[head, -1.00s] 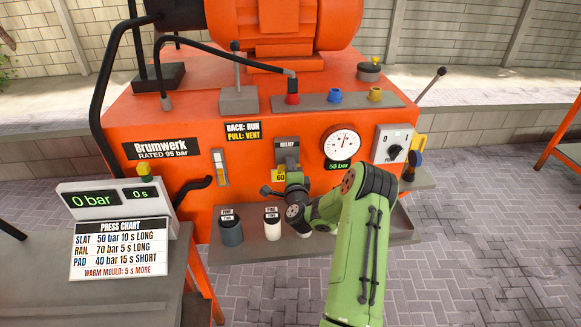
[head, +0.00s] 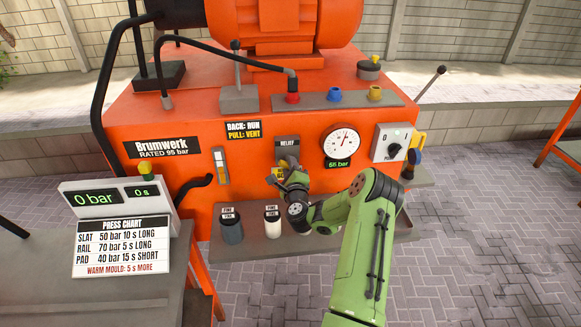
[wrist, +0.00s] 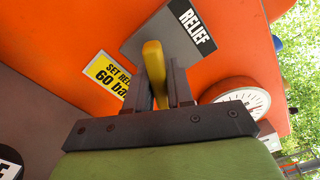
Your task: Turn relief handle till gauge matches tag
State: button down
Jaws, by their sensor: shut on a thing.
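The yellow relief handle (wrist: 153,65) sits between the two dark fingers of my gripper (wrist: 162,85), which is shut on it. In the head view my gripper (head: 288,172) covers most of the handle, below the RELIEF plate (head: 287,144). The yellow tag (wrist: 108,78) beside the plate reads "SET REL…" and 60 bar, its edge cut off by a finger. The round white gauge (head: 342,142) is to the right of the plate. Its green digital readout (head: 338,163) seems to show 66 bar, though the first digit is small and unclear.
A switch box (head: 393,143) stands right of the gauge. The press display (head: 118,196) at left reads 0 bar and 0 s.

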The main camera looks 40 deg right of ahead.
jog(key=shift+f, duration=0.1)
jog(key=c, duration=1.1)
grip_release()
jog(key=shift+s+a, duration=0.1)
jog(key=shift+s+a+f+b, duration=0.1)
jog(key=shift+s+a+b, duration=0.15)
jog(key=shift+b, duration=0.3)
jog(key=shift+b+v, duration=7.2)
jog(key=shift+v, duration=0.25)
